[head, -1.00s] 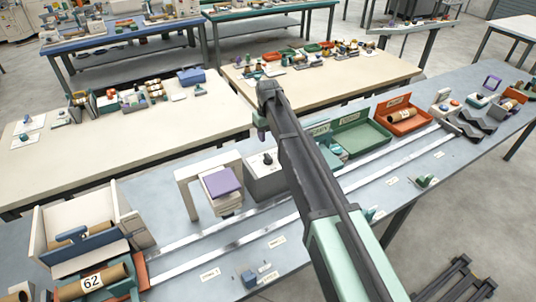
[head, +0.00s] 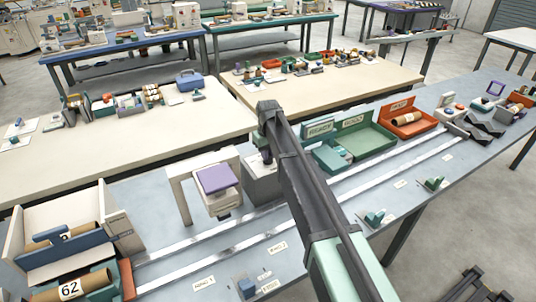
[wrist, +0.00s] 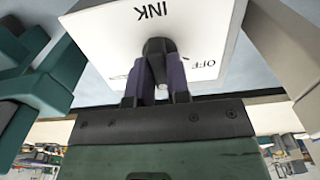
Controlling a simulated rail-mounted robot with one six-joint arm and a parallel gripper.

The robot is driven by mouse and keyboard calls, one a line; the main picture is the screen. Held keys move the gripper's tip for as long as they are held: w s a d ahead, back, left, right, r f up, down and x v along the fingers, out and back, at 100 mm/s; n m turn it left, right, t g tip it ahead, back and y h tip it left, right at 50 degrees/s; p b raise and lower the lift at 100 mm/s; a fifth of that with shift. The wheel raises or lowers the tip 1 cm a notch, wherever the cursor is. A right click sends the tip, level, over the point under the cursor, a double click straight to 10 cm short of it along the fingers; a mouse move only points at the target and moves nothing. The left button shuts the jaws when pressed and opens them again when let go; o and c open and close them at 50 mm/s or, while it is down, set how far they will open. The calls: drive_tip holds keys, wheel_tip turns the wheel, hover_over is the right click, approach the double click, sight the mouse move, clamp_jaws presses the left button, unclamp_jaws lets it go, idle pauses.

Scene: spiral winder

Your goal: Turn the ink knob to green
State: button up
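The ink knob (wrist: 158,47) is dark and rounded, on a white panel (wrist: 205,25) marked INK and OFF, upside down in the wrist view. The knob's full pointer direction and any green mark are hidden by my fingers. My gripper (wrist: 160,75) has its two purple-grey fingers on either side of the knob's lower part. Whether they press on it or leave a small gap cannot be told. In the head view, my gripper (head: 266,152) is at the grey knob box (head: 262,184), and my arm covers much of that box.
A white frame with a purple-topped block (head: 217,179) stands just left of the knob box. A green tray (head: 365,142) and an orange tray (head: 408,120) lie to the right. Metal rails (head: 225,247) run along the bench front. A roll marked 62 (head: 70,289) is at lower left.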

clamp_jaws()
drive_tip(key=m, duration=1.1)
drive_tip(key=shift+m, duration=0.4)
idle(0.4)
drive_tip(key=o, duration=0.7)
unclamp_jaws()
